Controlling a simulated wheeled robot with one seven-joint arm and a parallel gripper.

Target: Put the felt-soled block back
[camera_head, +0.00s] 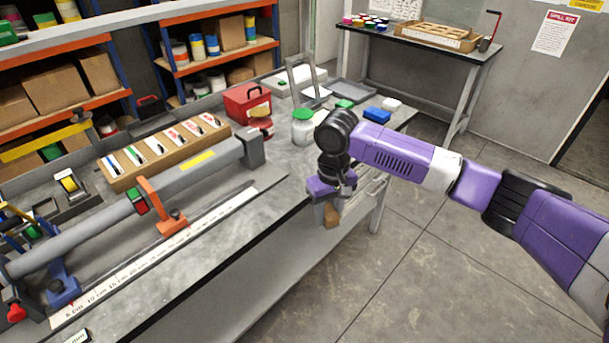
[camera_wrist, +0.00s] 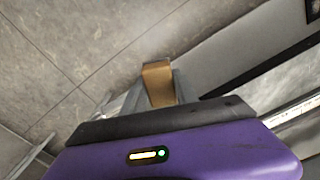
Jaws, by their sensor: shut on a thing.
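My gripper (camera_head: 334,202) hangs just off the front edge of the grey workbench, near its right end. It is shut on a brown block (camera_head: 331,215), which points down below the jaws. The block also shows in the wrist view (camera_wrist: 158,83), between the fingers, with the floor beyond it. I cannot make out a felt sole on it. The fingers hide part of the block.
The workbench (camera_head: 225,222) carries a long grey tube with clamps, a ruler (camera_head: 160,255) and a wooden rack of colored pieces (camera_head: 165,150). A white jar with green lid (camera_head: 303,128), a red box (camera_head: 247,103) and a blue block (camera_head: 377,115) stand behind. Floor (camera_head: 430,280) is clear.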

